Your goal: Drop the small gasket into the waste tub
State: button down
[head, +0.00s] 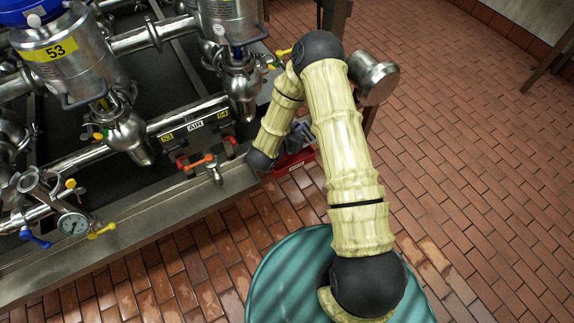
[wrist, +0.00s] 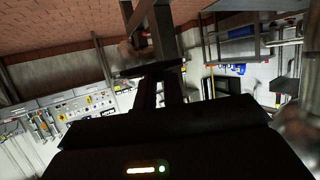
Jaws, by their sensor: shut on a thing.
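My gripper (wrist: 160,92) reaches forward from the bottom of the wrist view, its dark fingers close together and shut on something. A dark, thin piece lies across the fingertips; its outline is too dark to tell clearly, but it fits the small gasket (wrist: 148,71). In the head view my arm bends over and down, and the gripper is mostly hidden behind it. A red container (head: 295,161) with a pale label, which may be the waste tub, stands low by the steel frame, partly covered by my arm.
A valve rack with steel pipes and a valve marked 53 (head: 60,52) fills the left. A steel cylinder (head: 374,77) stands close to my arm. The brick floor (head: 480,140) at right is clear.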

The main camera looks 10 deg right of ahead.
dwell(0.3)
notch_tip(320, 180, down, 6)
jog(key=b, duration=0.5)
jog(key=c, duration=1.4)
grip_release()
jog(key=shift+c, duration=0.2)
jog(key=shift+r, duration=0.1)
jog(key=p+v, duration=0.3)
jog(key=v, duration=1.4)
jog(key=shift+a, duration=0.15)
